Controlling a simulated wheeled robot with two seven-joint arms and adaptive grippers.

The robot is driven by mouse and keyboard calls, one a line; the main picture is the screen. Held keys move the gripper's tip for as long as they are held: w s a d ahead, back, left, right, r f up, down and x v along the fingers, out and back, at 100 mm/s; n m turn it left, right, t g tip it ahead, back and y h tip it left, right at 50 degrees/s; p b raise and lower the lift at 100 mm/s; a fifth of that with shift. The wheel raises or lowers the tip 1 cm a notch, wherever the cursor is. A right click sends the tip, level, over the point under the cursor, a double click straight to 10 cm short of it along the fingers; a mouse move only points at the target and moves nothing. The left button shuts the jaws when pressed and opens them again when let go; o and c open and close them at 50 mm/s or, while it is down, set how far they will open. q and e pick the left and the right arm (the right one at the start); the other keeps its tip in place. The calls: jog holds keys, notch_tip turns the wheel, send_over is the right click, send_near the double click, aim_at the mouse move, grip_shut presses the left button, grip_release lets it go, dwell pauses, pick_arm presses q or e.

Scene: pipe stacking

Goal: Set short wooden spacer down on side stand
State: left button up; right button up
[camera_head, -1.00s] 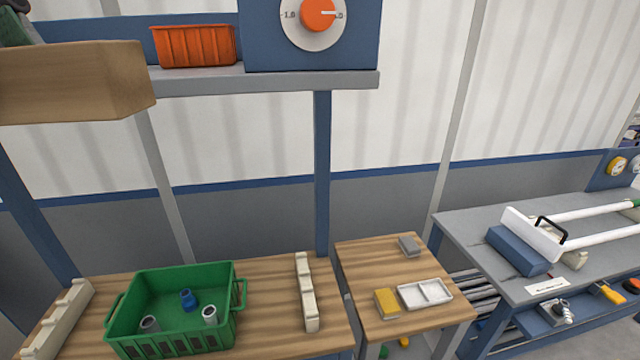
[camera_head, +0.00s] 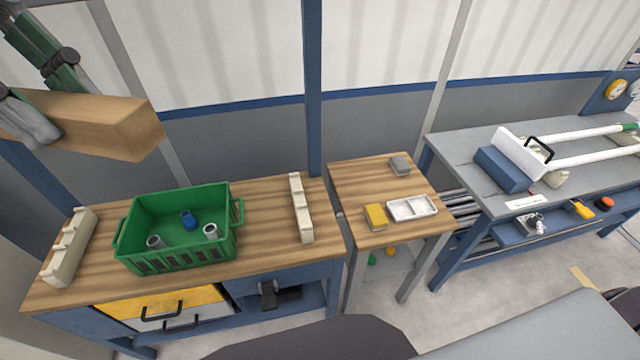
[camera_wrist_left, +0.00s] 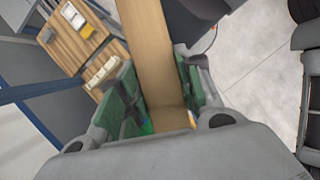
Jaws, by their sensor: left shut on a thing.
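The wooden spacer (camera_head: 115,128) is a light-brown rectangular block in the upper left of the head view, held up above the workbench's left part. My left gripper (camera_head: 38,98) is shut on it, with fingers on both sides. In the left wrist view the spacer (camera_wrist_left: 148,45) runs away from between the fingers of the left gripper (camera_wrist_left: 158,92). The side stand (camera_head: 352,180) is a small wood-topped table right of the workbench, well away from the spacer. It also shows in the wrist view (camera_wrist_left: 64,40). My right gripper is not in view.
On the stand lie a yellow block (camera_head: 375,216), a white divided tray (camera_head: 412,206) and a grey block (camera_head: 400,165); its back left is bare. The workbench (camera_head: 265,225) holds a green crate (camera_head: 180,250) and two notched racks (camera_head: 300,208). A grey table (camera_head: 455,150) stands right.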

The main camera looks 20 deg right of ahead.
pick_arm(q)
jog(key=w+a+f+m+y, duration=0.1)
jog(key=w+f+m, duration=0.3)
jog(key=f, duration=1.1)
jog(key=w+a+f+m+g+y, duration=0.1)
jog(key=w+f+m, duration=0.3)
jog(key=w+f, duration=0.5)
jog(key=w+a+f+m+g+y, duration=0.1)
jog(key=w+f, duration=0.6)
jog(key=f, duration=1.4)
jog(key=shift+a+f+m+y, duration=0.1)
jog(key=shift+a+m+y, duration=0.15)
jog(key=shift+a+m, duration=0.5)
jog(key=shift+a+f+m+y, duration=0.1)
jog(key=shift+a+m+y, duration=0.25)
jog(key=shift+m, duration=0.6)
jog(key=shift+r, duration=0.15)
jog(key=shift+d, duration=0.2)
jog(key=shift+s+a, duration=0.1)
jog(key=shift+a, duration=0.15)
